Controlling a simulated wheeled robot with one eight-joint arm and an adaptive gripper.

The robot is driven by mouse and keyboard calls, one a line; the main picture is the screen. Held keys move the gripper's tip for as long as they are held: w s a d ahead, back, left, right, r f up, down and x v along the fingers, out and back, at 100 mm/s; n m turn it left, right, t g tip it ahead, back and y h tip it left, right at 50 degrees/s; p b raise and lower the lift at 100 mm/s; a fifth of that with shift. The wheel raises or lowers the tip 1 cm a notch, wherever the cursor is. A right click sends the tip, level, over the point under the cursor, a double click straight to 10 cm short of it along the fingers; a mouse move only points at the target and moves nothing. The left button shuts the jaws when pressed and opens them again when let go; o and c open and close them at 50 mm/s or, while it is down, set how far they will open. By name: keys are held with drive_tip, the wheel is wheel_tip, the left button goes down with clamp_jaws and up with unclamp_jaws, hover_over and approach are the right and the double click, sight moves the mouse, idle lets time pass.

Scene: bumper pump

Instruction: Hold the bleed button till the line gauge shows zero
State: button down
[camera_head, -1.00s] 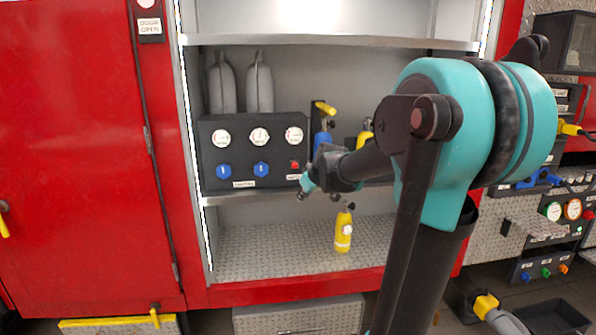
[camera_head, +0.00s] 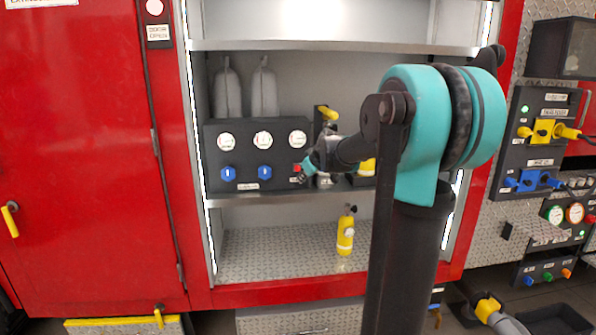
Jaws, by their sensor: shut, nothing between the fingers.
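A dark control panel (camera_head: 212,150) stands on the middle shelf, with three round white gauges in a row. The rightmost gauge (camera_head: 297,138) is small in view and I cannot read its needle. Below it is a small red button (camera_head: 297,168) at the panel's lower right, and two blue knobs (camera_head: 228,173) sit left of it. My gripper (camera_head: 304,176) is shut and empty, its tip right beside the red button and partly over it. I cannot tell whether it touches or presses it. The label under the button is partly covered.
Two grey cylinders (camera_head: 228,92) stand behind the panel. A yellow bottle (camera_head: 345,235) stands on the lower shelf. A yellow-handled fitting (camera_head: 328,113) is close right of the panel. Red cabinet doors (camera_head: 80,180) close off the left.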

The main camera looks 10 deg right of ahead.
sight(300, 170)
drive_tip(key=shift+w, duration=3.4)
drive_tip(key=shift+w, duration=0.1)
drive_tip(key=shift+w, duration=0.35)
drive_tip(key=shift+w, duration=0.45)
drive_tip(key=shift+s, duration=0.15)
idle(0.9)
drive_tip(key=shift+s, duration=0.75)
drive_tip(key=shift+s, duration=0.1)
drive_tip(key=shift+s, duration=2.4)
